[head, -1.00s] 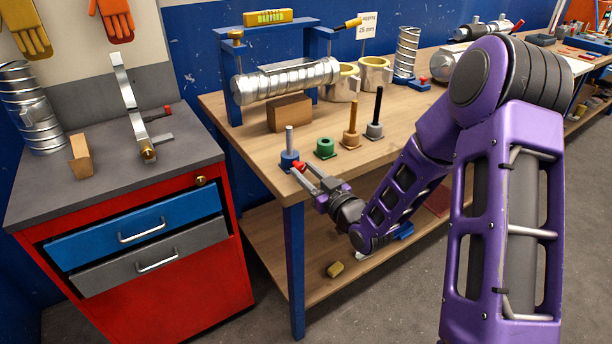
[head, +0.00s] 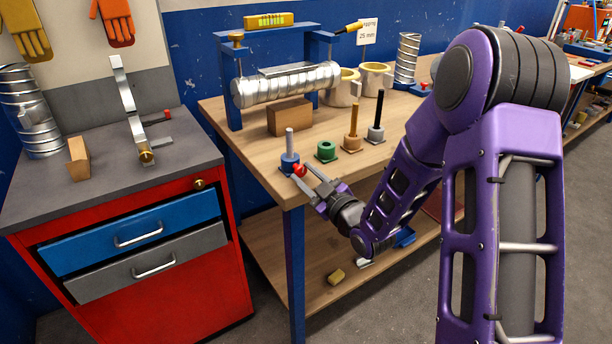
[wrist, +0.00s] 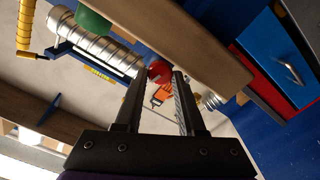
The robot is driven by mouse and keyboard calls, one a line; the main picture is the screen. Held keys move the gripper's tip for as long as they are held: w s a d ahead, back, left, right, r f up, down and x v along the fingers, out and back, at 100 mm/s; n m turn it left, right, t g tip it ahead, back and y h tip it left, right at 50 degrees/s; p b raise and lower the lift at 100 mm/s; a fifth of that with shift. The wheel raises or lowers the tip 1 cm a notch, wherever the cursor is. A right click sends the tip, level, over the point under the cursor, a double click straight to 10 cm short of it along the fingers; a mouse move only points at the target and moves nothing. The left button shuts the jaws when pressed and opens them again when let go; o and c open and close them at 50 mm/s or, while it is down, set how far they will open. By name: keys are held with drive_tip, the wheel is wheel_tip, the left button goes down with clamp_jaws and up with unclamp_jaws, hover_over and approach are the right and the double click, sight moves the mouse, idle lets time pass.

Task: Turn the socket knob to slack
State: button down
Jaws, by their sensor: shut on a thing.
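The socket is a small blue holder (head: 289,160) with an upright grey rod (head: 290,139), at the front left corner of the wooden bench. Its red knob (head: 299,170) sticks out on the side toward my arm. My gripper (head: 303,174) reaches in from the right, with its two fingers shut on the red knob. In the wrist view the red knob (wrist: 159,71) shows between the two fingertips (wrist: 157,78). The fingers hide part of the knob, and I cannot read any marking on it.
A green ring (head: 326,150), a brown rod (head: 353,127) and a black rod (head: 377,116) stand to the right on the bench. A ribbed silver duct (head: 290,84) lies on a blue frame behind. A red drawer cabinet (head: 165,305) stands left across a narrow gap.

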drive_tip(key=shift+f, duration=0.1)
drive_tip(key=c, duration=0.5)
unclamp_jaws()
drive_tip(key=p+v, duration=1)
drive_tip(key=v, duration=0.7)
drive_tip(key=shift+s+d, duration=0.2)
